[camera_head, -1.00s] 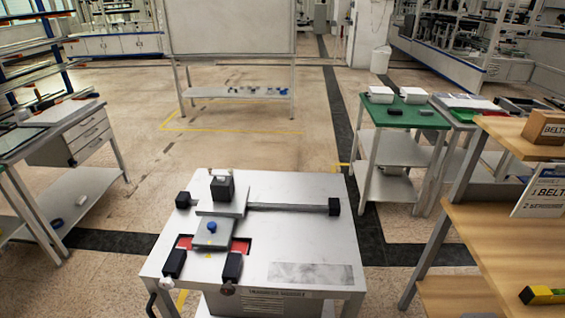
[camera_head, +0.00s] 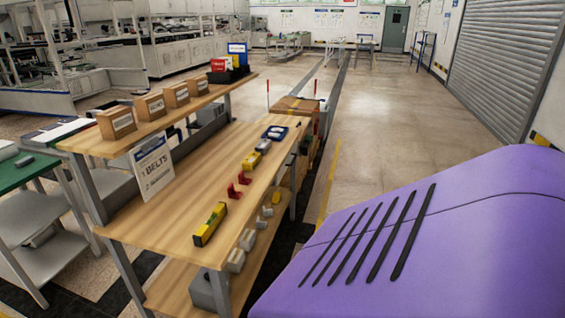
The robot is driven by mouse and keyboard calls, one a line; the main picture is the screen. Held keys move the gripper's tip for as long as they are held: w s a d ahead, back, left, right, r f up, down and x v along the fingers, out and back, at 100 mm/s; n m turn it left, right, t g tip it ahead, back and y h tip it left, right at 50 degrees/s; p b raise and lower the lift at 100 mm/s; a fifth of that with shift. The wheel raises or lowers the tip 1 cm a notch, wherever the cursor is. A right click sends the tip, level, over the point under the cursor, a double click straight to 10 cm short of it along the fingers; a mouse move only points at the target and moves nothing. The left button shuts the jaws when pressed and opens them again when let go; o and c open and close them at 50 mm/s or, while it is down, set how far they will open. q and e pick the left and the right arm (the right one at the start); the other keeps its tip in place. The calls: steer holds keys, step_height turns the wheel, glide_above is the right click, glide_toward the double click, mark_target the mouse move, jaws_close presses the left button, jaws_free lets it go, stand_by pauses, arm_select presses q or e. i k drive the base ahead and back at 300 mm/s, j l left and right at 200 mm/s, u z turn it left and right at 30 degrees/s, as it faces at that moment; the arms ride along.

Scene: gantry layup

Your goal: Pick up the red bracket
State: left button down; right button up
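Two small red pieces that look like brackets stand upright on the wooden bench (camera_head: 160,225). The nearer red bracket (camera_head: 233,191) is near the bench's right edge, and the farther red bracket (camera_head: 244,179) is just behind it. They are small in the view and their exact shape is hard to tell. Neither of my grippers shows in the head view, so their distance to the brackets and their state cannot be seen.
A yellow level (camera_head: 210,224) lies in front of the brackets, with another yellow tool (camera_head: 252,160) behind them. A belts sign (camera_head: 153,164) and cardboard boxes (camera_head: 117,121) stand at the left. A purple surface with black slots (camera_head: 460,240) fills the lower right. Open floor lies beyond.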

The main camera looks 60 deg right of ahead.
mark_target(232, 193)
steer(key=z, duration=1.65)
